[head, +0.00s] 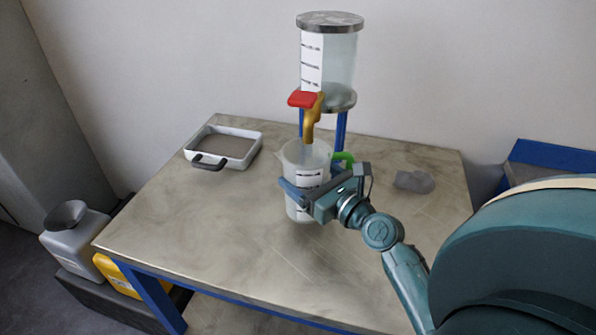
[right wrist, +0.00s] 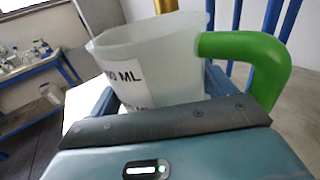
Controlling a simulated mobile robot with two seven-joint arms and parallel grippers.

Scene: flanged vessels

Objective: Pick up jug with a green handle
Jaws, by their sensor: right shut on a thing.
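The jug (head: 297,158) is a translucent white measuring jug with a printed scale label and a green handle (head: 343,158). It is upright beneath the brass tap in the head view; whether its base touches the table I cannot tell. My right gripper (head: 305,190) is shut on the jug, with its fingers around the jug body. In the right wrist view the jug (right wrist: 160,62) fills the middle, and its green handle (right wrist: 245,48) stands out to the right. Its lower part is hidden behind my gripper. My left gripper is not in view.
A clear dispenser tank (head: 340,62) with a red tap lever (head: 302,99) and brass tap (head: 312,118) stands above the jug on a blue frame. A white tray (head: 255,143) lies left on the table (head: 200,225). A grey cloth-like lump (head: 414,181) lies right. Canisters (head: 75,243) stand lower left.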

